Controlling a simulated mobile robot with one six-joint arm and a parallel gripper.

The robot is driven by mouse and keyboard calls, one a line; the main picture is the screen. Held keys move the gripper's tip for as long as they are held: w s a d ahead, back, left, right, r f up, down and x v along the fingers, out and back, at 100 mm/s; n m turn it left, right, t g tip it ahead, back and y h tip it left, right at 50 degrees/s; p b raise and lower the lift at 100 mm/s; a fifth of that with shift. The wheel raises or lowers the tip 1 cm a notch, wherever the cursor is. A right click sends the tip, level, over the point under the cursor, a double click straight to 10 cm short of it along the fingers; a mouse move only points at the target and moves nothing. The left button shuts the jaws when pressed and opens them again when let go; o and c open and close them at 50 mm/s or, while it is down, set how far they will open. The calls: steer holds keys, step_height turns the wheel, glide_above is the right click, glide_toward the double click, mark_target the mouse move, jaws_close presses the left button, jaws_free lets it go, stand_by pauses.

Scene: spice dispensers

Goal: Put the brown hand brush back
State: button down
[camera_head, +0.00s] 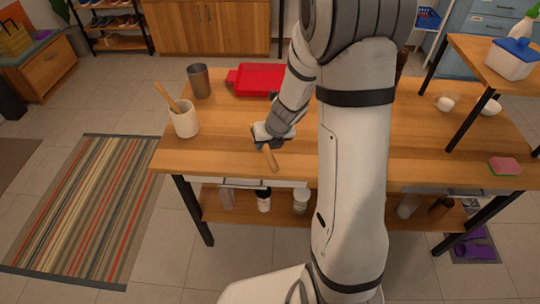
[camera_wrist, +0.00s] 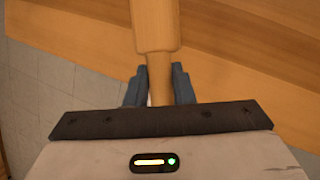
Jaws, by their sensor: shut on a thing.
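A wooden handle, light brown, (camera_head: 270,158) sticks out of my gripper (camera_head: 264,142) near the front edge of the wooden table. In the wrist view the handle (camera_wrist: 156,28) runs up from between the two blue-grey fingers, and my gripper (camera_wrist: 158,84) is shut on its narrower neck. I take this to be the brown hand brush; its bristle end is hidden by my gripper. The handle is over the table's front part; I cannot tell whether it touches the top.
A white cup (camera_head: 185,120) with a wooden stick stands at the table's left front. A dark tumbler (camera_head: 199,82) and a red tray (camera_head: 258,80) are behind. A pink sponge (camera_head: 504,166) lies at the right. Bottles stand on the shelf (camera_head: 235,212) below.

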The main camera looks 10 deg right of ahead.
step_height(320, 180, down, 5)
steer(key=shift+r+b, duration=0.2)
steer(key=shift+b, duration=1.05)
steer(key=shift+r, duration=0.15)
steer(key=c, duration=1.2)
jaws_free()
steer(key=shift+c, duration=0.2)
